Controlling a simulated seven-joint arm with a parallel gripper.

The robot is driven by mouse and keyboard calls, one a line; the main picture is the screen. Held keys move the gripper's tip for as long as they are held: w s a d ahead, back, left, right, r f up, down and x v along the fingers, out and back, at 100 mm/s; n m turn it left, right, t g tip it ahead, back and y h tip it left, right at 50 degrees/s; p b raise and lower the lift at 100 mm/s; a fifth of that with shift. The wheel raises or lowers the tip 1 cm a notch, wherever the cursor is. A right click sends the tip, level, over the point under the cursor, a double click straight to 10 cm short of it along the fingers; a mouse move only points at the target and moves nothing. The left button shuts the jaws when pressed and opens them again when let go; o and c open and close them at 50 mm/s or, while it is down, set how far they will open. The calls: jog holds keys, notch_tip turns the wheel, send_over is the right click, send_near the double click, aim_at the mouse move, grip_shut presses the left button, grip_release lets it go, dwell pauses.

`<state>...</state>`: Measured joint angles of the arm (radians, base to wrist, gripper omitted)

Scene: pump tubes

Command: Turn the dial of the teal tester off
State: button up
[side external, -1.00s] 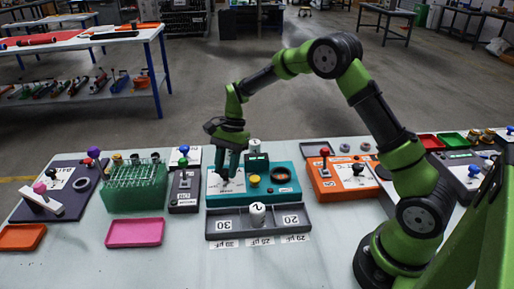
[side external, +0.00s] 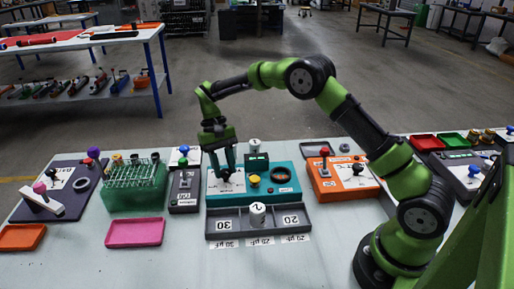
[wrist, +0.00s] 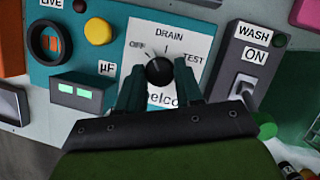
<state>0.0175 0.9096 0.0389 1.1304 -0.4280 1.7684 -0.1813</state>
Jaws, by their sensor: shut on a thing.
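The teal tester (side external: 285,193) stands mid-table. It also shows in the wrist view (wrist: 60,15). Its black dial (wrist: 158,71) sits on a white plate (wrist: 190,35) marked OFF at left, DRAIN at top and TEST at right. I cannot tell clearly which mark the dial points to. My gripper (side external: 223,176) reaches down over the tester's left part in the side view. In the wrist view its two teal fingers (wrist: 158,82) are shut on the dial, one on each side. The fingers and palm hide the lower part of the plate.
A grey tray (side external: 240,234) with a white cylinder (side external: 257,212) lies in front. An orange tester (side external: 345,190) stands right.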

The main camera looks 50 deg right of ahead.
jog(key=shift+a+r+n+h, duration=0.1)
jog(key=shift+n+h, duration=0.8)
jog(key=shift+n, duration=1.3)
jog(key=o, duration=1)
jog(key=shift+v, duration=3.7)
jog(key=shift+w, duration=0.1)
